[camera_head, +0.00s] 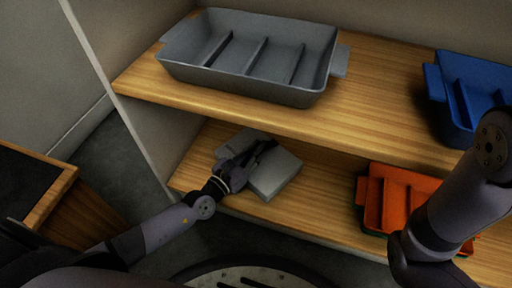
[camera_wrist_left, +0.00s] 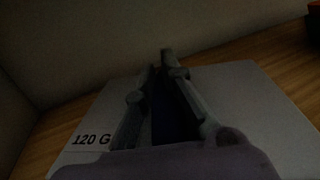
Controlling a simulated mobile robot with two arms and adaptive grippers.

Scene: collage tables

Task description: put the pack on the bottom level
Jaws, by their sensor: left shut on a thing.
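The pack (camera_head: 277,175) is a pale grey-white box at the lower shelf level (camera_head: 325,190), toward its left end. I cannot tell if it rests fully on the board. In the left wrist view the pack (camera_wrist_left: 262,105) fills the lower part, with "120 G" printed on it. My left gripper (camera_head: 262,152) reaches in from the front left and is shut on the pack; its dark fingers (camera_wrist_left: 165,62) lie over the top face in the left wrist view and cover part of it. My right gripper is out of view; only my right arm shows.
A grey divided tray (camera_head: 250,75) stands on the upper shelf (camera_head: 375,100), above the pack. A blue tray (camera_head: 470,95) is at its right. An orange tray (camera_head: 400,195) sits on the lower shelf, right of the pack. Bare board lies between pack and orange tray.

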